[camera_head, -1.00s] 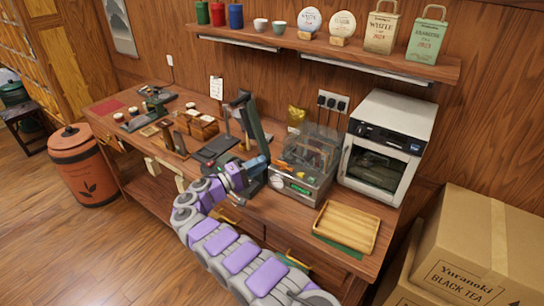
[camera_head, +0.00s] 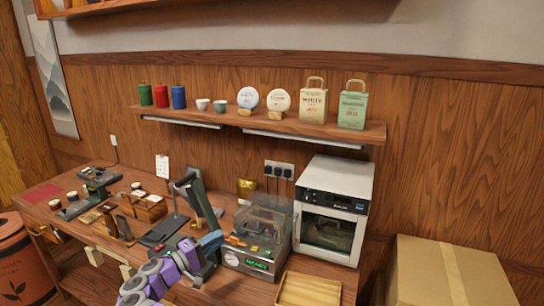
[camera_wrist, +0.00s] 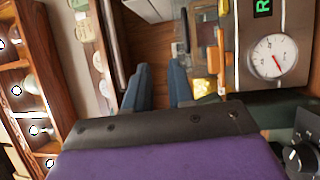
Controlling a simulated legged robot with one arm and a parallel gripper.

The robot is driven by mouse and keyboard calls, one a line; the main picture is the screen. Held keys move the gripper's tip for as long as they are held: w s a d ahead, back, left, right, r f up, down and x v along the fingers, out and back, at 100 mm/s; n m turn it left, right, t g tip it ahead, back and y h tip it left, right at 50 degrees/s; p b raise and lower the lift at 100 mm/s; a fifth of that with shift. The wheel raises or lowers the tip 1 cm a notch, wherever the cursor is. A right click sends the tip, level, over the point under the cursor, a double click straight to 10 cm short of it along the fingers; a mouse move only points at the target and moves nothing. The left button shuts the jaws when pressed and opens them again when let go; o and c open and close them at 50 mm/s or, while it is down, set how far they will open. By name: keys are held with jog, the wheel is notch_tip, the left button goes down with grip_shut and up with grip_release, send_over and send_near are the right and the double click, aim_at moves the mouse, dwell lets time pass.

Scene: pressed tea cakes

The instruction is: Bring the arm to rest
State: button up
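My arm, with purple and grey links (camera_head: 160,275), reaches up from the bottom of the head view. My gripper (camera_head: 212,243), with blue fingers, is over the workbench just left of the vacuum machine (camera_head: 250,264). In the wrist view, the two blue fingers of my gripper (camera_wrist: 159,76) stand apart with nothing seen between them. A dial gauge (camera_wrist: 272,58) and a green display show at the right of the wrist view. The lower part of the arm is cut off by the frame.
A white oven (camera_head: 343,188) stands right of the machine. A bamboo tray (camera_head: 308,289) lies at the front. A dark press-like stand (camera_head: 178,215) is behind my gripper. A shelf (camera_head: 262,130) runs above.

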jog(key=d+r+m+g+h, duration=0.1)
jog(key=d+r+g, duration=0.3)
jog(key=d, duration=0.8)
jog(key=d+r+m+g, duration=0.1)
jog(key=d+r+g, duration=0.2)
jog(key=d+r, duration=0.55)
jog(key=s+d+m+g+y, duration=0.1)
jog(key=s+d+g, duration=0.2)
jog(key=s+d, duration=0.55)
jog(key=s+d+m+g+y, duration=0.15)
jog(key=s+d, duration=0.35)
jog(key=d, duration=0.6)
jog(key=s+d+f+m+g+y, duration=0.1)
jog(key=s+d+f+g+y, duration=0.15)
jog(key=s, duration=0.65)
jog(key=s+d+f+m+g+y, duration=0.1)
jog(key=s+d+g+y, duration=0.15)
jog(key=s, duration=0.65)
jog(key=s+a+f+y, duration=0.1)
jog(key=s+a+y, duration=0.1)
jog(key=s, duration=0.4)
jog(key=s+a+f+m+y, duration=0.1)
jog(key=s+a+f+y, duration=0.1)
jog(key=s, duration=0.5)
jog(key=s+a+f+m+y, duration=0.1)
jog(key=s+a+f+y, duration=0.1)
jog(key=s+a, duration=0.3)
jog(key=shift+s+a+t+y, duration=0.25)
jog(key=shift+s+t+y, duration=0.2)
jog(key=shift+s+y, duration=0.25)
